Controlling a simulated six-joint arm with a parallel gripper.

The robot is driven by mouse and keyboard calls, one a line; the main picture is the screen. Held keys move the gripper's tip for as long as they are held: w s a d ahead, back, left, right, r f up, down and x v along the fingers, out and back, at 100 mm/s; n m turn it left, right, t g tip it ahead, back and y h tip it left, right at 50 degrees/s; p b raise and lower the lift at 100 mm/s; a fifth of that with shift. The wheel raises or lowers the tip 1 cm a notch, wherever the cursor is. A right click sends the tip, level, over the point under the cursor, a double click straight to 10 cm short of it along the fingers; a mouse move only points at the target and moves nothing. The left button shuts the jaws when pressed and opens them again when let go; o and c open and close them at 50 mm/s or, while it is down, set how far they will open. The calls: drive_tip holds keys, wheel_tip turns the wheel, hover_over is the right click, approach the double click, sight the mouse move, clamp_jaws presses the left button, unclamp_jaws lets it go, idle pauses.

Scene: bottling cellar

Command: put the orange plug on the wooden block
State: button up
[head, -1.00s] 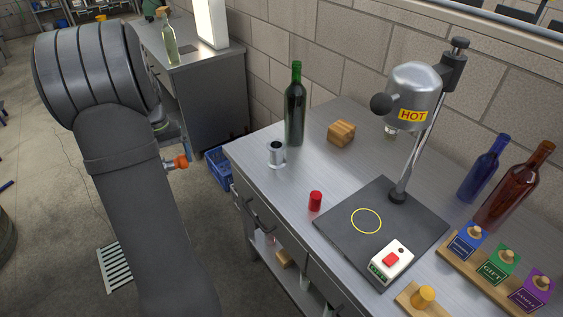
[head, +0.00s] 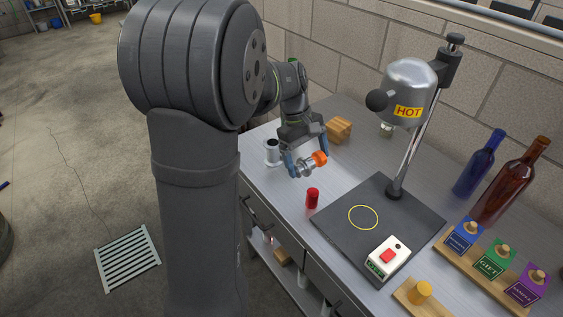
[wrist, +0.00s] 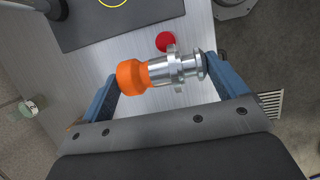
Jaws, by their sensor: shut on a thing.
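The orange plug (head: 319,159) has an orange cap and a silver metal body. My gripper (head: 304,165) is shut on it and holds it above the bench. In the wrist view the plug (wrist: 132,77) lies crosswise between the two blue fingers of my gripper (wrist: 160,85), orange end to the left. The wooden block (head: 339,128) stands on the bench behind and to the right of the gripper in the head view, apart from the plug. Its top is bare.
A lamp marked HOT (head: 409,90) rises over a dark plate (head: 384,232) with a switch box (head: 388,257). Bottles and labelled stoppers are at right. My arm hides most of the green bottle.

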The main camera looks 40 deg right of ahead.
drive_tip(key=shift+s+d+f, duration=0.1)
drive_tip(key=w+a+f, duration=0.1)
drive_tip(key=w+f, duration=0.1)
drive_tip(key=w, duration=0.1)
drive_tip(key=w+f, duration=0.2)
drive_tip(key=w, duration=0.2)
drive_tip(key=w+a+f, duration=0.1)
drive_tip(key=w+f, duration=0.1)
drive_tip(key=w, duration=0.2)
drive_tip(key=shift+a+f, duration=0.3)
drive_tip(key=shift+f, duration=2)
drive_tip(key=shift+f, duration=0.1)
drive_tip(key=o, duration=0.8)
drive_tip(key=shift+o, duration=0.3)
